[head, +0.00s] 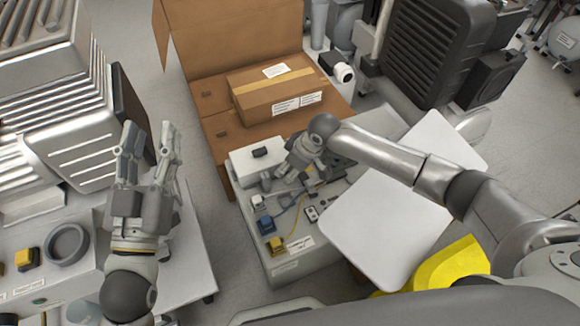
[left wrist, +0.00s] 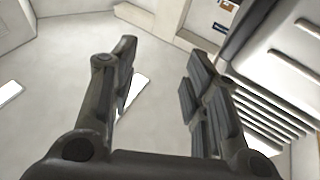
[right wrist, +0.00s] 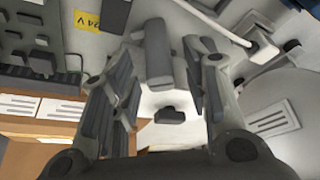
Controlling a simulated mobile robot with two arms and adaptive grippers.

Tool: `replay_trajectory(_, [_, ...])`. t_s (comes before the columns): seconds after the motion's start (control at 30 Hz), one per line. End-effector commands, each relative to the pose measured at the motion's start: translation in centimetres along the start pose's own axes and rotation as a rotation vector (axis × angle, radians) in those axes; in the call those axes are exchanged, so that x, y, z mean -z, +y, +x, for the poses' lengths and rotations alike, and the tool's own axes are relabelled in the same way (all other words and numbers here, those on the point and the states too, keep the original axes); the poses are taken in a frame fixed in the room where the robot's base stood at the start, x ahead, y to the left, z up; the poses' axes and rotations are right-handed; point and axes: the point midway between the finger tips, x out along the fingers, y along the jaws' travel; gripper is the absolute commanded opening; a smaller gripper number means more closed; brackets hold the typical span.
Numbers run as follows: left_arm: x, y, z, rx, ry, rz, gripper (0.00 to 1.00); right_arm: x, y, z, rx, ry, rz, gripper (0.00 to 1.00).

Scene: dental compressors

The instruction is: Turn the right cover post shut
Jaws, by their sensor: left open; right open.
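A white box (head: 248,164) on the grey bench unit has a small dark knob (head: 260,152) on top. The knob also shows in the right wrist view (right wrist: 170,115). A grey upright post (right wrist: 158,52) stands between the fingers of my right gripper (right wrist: 166,70) in the right wrist view; the fingers are apart, with gaps visible on both sides. I cannot tell for certain which part is the right cover post. In the head view my right gripper (head: 292,172) is over the unit, beside the white box, and partly hides what is below. My left gripper (head: 149,130) is open and empty, away to the left.
A blue switch (head: 264,224), a yellow switch (head: 275,244) and cables lie along the unit's near part. A cardboard box (head: 275,92) stands behind. A pale panel (head: 385,225) is right, under my right arm. A ribbed machine (head: 75,140) is near my left gripper.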

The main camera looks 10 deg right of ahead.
Motion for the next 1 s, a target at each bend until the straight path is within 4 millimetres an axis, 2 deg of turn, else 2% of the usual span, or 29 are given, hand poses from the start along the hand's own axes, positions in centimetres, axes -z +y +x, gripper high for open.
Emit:
replay_trajectory(0.23, [0.1, 0.0, 0.0, 0.0, 0.002, 0.0, 0.43, 0.0, 0.0, 0.0, 0.0, 0.0, 0.0, 0.41])
replay_trajectory(0.57, [0.0, 0.0, 0.0, 0.0, 0.0, 0.0, 0.43, 0.0, 0.0, 0.0, 0.0, 0.0, 0.0, 0.0])
replay_trajectory(0.83, [-0.2, 0.0, 0.1, 0.001, -0.017, 0.0, 0.43, 0.0, 0.1, -0.1, 0.009, 0.0, -0.021, 0.0])
replay_trajectory(1.0, [-2.1, -0.3, -0.3, 0.007, -0.124, 0.003, 0.43, 0.1, 0.1, -0.1, 0.036, 0.001, -0.085, 0.0])
